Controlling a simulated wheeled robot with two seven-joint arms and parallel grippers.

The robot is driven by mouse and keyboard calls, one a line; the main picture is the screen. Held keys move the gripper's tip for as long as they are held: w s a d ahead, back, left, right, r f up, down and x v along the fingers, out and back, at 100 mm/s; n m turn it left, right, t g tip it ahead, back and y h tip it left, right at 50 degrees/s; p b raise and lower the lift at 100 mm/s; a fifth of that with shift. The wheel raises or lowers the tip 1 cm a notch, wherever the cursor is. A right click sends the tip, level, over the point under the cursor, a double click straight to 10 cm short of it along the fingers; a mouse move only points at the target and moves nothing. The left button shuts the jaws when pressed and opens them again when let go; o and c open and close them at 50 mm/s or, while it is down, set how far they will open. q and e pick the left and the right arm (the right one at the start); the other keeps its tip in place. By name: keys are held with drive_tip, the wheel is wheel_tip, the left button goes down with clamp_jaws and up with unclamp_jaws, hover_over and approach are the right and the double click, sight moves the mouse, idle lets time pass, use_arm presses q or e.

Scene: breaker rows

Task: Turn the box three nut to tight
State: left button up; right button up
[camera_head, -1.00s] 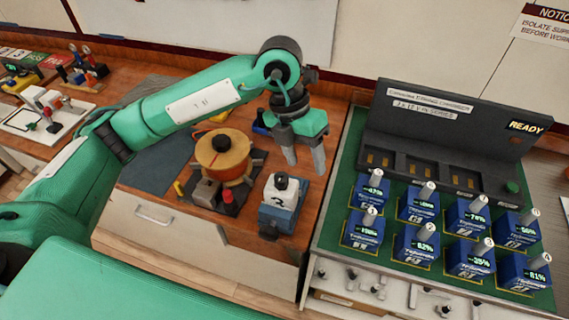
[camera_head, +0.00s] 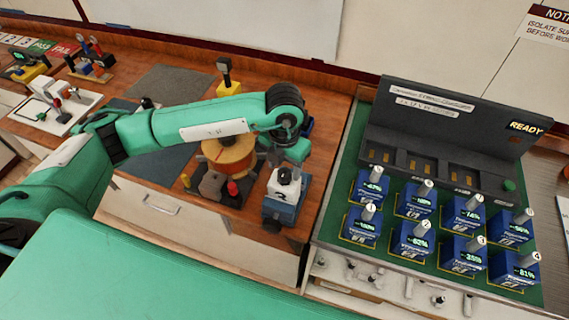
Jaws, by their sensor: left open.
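A white box (camera_head: 284,190) with a black nut (camera_head: 285,175) on top sits in a blue vise (camera_head: 279,212) near the bench's front edge. Its front carries a dark numeral that is too small to read surely. My left gripper (camera_head: 285,161) is open and points down, right over the nut. Its fingers are partly hidden by the wrist, and I cannot tell whether they touch the nut. My right gripper is not in view.
A copper-coloured spool (camera_head: 229,158) on a dark base stands just left of the vise. To the right, a green-topped table (camera_head: 335,205) holds several blue boxes with numbered posts, before a dark rack (camera_head: 440,125) reading READY. A grey mat (camera_head: 162,84) lies at the back left.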

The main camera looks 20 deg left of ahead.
use_arm(q)
drive_tip(key=shift+f, duration=1)
